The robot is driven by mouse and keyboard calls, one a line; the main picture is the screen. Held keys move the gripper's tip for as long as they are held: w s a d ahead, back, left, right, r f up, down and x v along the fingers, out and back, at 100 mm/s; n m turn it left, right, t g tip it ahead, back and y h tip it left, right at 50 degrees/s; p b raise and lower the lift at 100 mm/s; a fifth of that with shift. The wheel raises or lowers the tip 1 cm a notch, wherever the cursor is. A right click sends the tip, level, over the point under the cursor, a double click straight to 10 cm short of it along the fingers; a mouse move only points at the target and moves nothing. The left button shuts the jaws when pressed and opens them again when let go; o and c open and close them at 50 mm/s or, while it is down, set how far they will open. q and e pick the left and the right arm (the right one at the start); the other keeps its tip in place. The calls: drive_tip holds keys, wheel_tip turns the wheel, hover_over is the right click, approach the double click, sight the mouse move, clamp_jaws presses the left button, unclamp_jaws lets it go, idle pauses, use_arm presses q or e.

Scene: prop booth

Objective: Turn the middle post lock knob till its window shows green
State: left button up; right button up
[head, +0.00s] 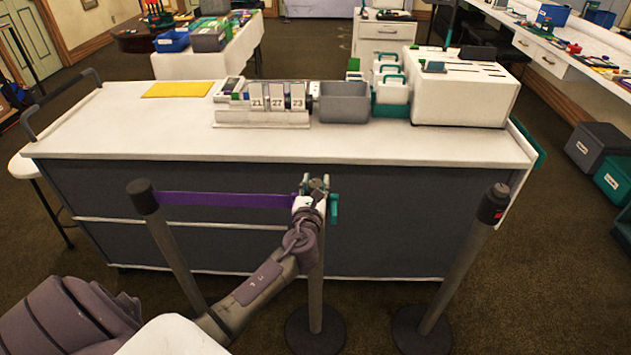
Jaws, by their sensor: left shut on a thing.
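The middle post (316,285) stands in front of the counter on a round dark base. My left gripper (316,186) is at the top of this post and is shut on its lock knob. The gripper and wrist cover most of the post head, so the knob and its window are hidden and I cannot see the window's colour. A teal piece (334,209) shows just right of the post head. My right gripper is out of view.
A purple belt (225,200) runs from the left post (172,245) to the middle post. The right post (460,260) shows a red window (497,214). Behind them, the counter (150,125) holds a flip calendar (275,105), a grey bin (344,103) and a white slotted box (462,98).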

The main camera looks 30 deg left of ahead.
use_arm(q)
drive_tip(key=n+g+y, duration=0.3)
drive_tip(key=y, duration=0.1)
drive_tip(key=shift+d+n+y+b, duration=0.1)
drive_tip(key=shift+n+y+b, duration=0.2)
drive_tip(key=shift+n+y, duration=0.1)
drive_tip(key=n+g+y+b, duration=0.1)
drive_tip(key=n+g+y, duration=0.1)
drive_tip(key=g, duration=0.1)
drive_tip(key=n+g+y+b, duration=0.1)
drive_tip(key=n+g+y, duration=0.1)
drive_tip(key=g, duration=0.1)
drive_tip(key=shift+n+g, duration=0.4)
drive_tip(key=shift+g, duration=0.3)
drive_tip(key=o, duration=1.2)
drive_tip(key=shift+c, duration=0.2)
